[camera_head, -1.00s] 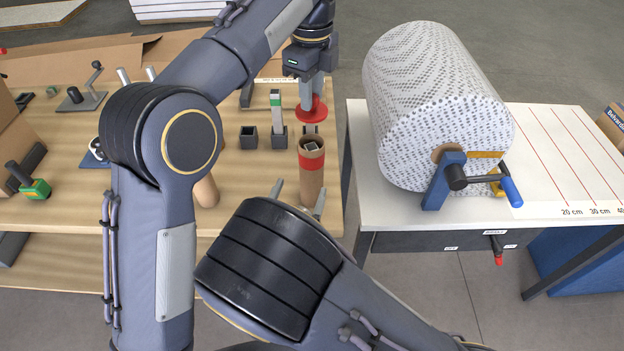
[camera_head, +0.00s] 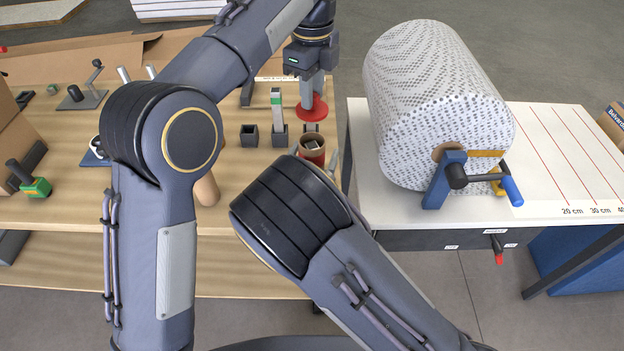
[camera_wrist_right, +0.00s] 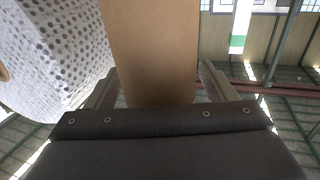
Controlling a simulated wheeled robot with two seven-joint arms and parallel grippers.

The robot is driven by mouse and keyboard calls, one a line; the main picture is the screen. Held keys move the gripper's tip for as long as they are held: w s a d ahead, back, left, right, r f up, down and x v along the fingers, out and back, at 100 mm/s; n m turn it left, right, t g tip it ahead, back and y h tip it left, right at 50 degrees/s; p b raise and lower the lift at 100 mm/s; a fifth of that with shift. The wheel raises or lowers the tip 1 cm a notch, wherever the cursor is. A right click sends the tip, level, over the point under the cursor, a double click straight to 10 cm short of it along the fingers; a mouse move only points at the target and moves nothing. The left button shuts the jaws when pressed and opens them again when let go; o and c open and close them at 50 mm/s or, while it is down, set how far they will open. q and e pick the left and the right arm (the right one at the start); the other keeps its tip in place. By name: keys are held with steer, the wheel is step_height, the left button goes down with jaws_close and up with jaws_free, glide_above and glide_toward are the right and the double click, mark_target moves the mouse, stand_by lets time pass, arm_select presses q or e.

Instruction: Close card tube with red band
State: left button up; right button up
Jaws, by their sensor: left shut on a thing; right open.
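The card tube (camera_head: 313,144) stands upright on the wooden table, its open mouth showing something pale inside. Its red band (camera_head: 315,157) shows just below the rim; my right arm hides the lower part. My left gripper (camera_head: 312,92) is shut on a red cap (camera_head: 316,107) and holds it above the tube's mouth, apart from it. In the right wrist view the brown tube (camera_wrist_right: 152,50) stands between the two spread fingers of my right gripper (camera_wrist_right: 158,85), with gaps at both sides. In the head view that gripper is mostly hidden.
A grey block with a green-topped upright (camera_head: 278,120) and a small dark open box (camera_head: 249,136) stand left of the tube. A white table (camera_head: 545,150) with a large bubble-wrap roll (camera_head: 430,100) is at the right. A green-based tool (camera_head: 36,188) lies far left.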

mark_target(312, 111)
steer(key=c, duration=1.5)
arm_select(q)
steer(key=shift+f, duration=2.5)
arm_select(e)
steer(key=shift+o, duration=0.2)
arm_select(q)
steer(key=shift+f, duration=0.9)
steer(key=shift+f, duration=0.65)
steer(key=o, duration=1)
